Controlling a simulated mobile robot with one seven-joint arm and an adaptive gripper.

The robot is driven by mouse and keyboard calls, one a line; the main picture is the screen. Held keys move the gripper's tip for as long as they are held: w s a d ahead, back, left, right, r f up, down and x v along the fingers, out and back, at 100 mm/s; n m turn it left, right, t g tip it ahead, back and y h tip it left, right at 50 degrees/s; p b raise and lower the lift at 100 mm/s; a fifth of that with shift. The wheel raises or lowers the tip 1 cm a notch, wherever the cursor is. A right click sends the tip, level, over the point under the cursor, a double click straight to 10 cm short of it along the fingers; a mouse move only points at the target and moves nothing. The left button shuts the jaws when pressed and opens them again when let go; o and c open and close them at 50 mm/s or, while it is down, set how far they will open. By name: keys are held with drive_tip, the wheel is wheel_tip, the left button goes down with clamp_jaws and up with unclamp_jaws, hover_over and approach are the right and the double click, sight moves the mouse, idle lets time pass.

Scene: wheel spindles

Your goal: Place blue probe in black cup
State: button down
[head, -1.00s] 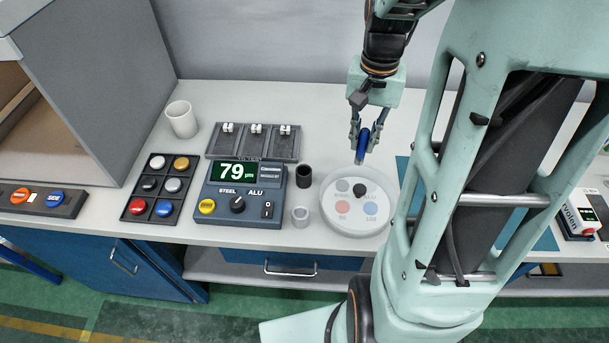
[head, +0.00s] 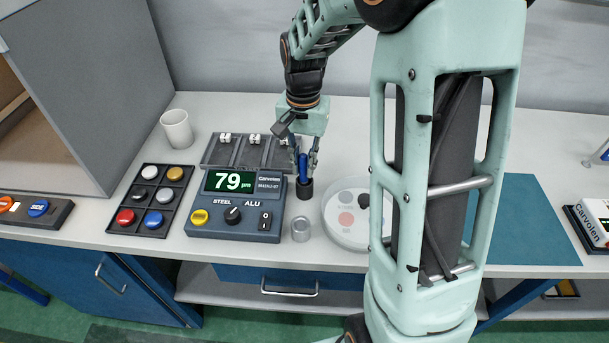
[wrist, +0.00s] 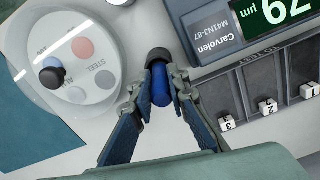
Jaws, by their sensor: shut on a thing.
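My gripper (head: 304,174) is shut on the blue probe (head: 303,166), which it holds roughly upright. The probe also shows between the two fingers in the wrist view (wrist: 161,88). The small black cup (head: 304,190) stands on the bench at the right side of the gauge. The probe's lower end lines up with the cup's mouth in the head view. In the wrist view the cup (wrist: 158,55) shows just beyond the probe. I cannot tell whether the tip is inside the cup or just above it.
The gauge (head: 235,228) reading 79 is close left of the cup. The round dish (head: 335,236) with a black-topped piece is to the right. A three-slot tray (head: 213,151) lies behind, and a white mug (head: 177,128) stands at back left.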

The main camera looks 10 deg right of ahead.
sight(305, 176)
wheel_tip(305, 176, down, 2)
drive_tip(key=shift+w+d+f+b, duration=0.1)
drive_tip(key=shift+f+b, duration=0.05)
drive_tip(key=shift+b, duration=0.2)
drive_tip(key=shift+f, duration=0.15)
drive_tip(key=shift+s+f+b, duration=0.2)
drive_tip(key=shift+f+b, duration=0.3)
drive_tip(key=shift+b, duration=0.05)
drive_tip(key=c, duration=1.9)
unclamp_jaws()
drive_tip(key=shift+s+f, duration=0.1)
drive_tip(key=shift+c, duration=0.2)
drive_tip(key=shift+o, duration=0.3)
drive_tip(key=shift+f, duration=0.1)
drive_tip(key=r, duration=0.9)
drive_tip(key=r+p, duration=0.1)
drive_tip(key=r, duration=0.3)
drive_tip(key=shift+w+r, duration=0.25)
drive_tip(key=shift+r, duration=0.1)
